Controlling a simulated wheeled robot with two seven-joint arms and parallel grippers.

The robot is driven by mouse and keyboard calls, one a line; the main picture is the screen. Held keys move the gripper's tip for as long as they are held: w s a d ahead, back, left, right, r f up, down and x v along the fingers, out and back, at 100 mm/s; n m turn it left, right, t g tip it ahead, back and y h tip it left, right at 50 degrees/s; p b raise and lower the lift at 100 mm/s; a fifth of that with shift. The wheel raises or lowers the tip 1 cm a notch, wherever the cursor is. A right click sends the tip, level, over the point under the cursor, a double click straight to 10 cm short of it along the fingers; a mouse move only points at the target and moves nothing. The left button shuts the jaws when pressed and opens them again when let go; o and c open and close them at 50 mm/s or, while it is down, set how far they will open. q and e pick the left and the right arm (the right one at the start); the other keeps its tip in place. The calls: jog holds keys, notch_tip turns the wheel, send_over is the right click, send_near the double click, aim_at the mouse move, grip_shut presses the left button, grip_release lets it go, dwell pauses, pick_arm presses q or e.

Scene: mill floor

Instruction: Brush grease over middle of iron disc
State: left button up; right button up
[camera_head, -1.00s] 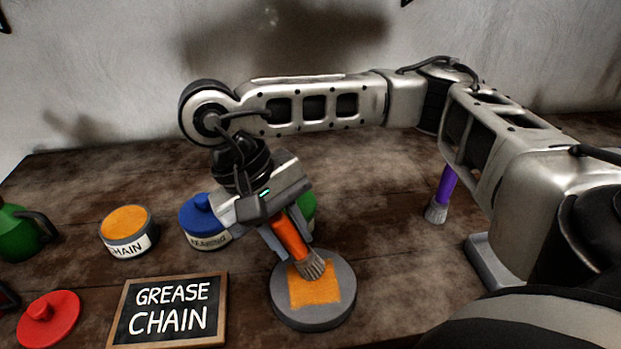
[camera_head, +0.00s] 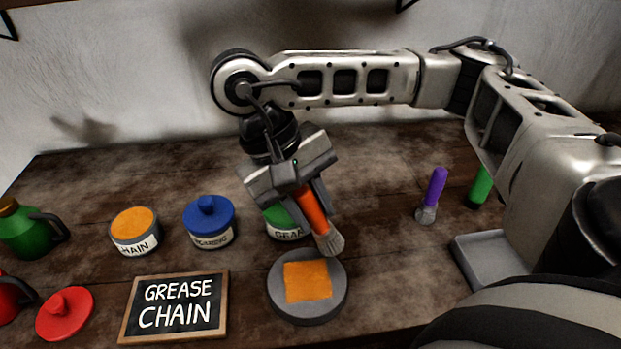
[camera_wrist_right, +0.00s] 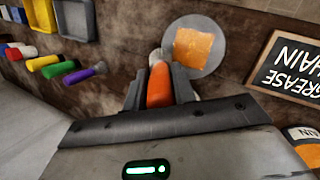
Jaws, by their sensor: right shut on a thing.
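The grey iron disc (camera_head: 281,308) lies on the bench with a square patch of orange grease (camera_head: 307,281) over its middle. It also shows in the right wrist view (camera_wrist_right: 215,62). My right gripper (camera_head: 312,204) is shut on the orange-handled brush (camera_head: 314,212), whose grey bristles (camera_head: 330,241) point down near the disc's back right edge. I cannot tell whether they touch it. The open tin labelled CHAIN (camera_head: 135,230) holds orange grease. A chalkboard (camera_head: 176,306) reads "GREASE CHAIN". My left gripper is not in view.
A blue-lidded tin (camera_head: 209,222) and a green GEAR tin (camera_head: 279,222) stand behind the disc. A red lid (camera_head: 65,314) and a green can (camera_head: 29,229) are at left. Purple (camera_head: 432,195) and green (camera_head: 480,187) brushes and a grey tray (camera_head: 474,262) are at right.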

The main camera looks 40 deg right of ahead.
notch_tip(320, 180, up, 2)
jog(key=shift+r+p, duration=0.1)
jog(key=shift+p, duration=0.55)
jog(key=shift+r, duration=0.25)
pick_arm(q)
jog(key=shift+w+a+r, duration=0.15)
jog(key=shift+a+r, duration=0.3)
pick_arm(e)
jog(key=shift+f, duration=0.1)
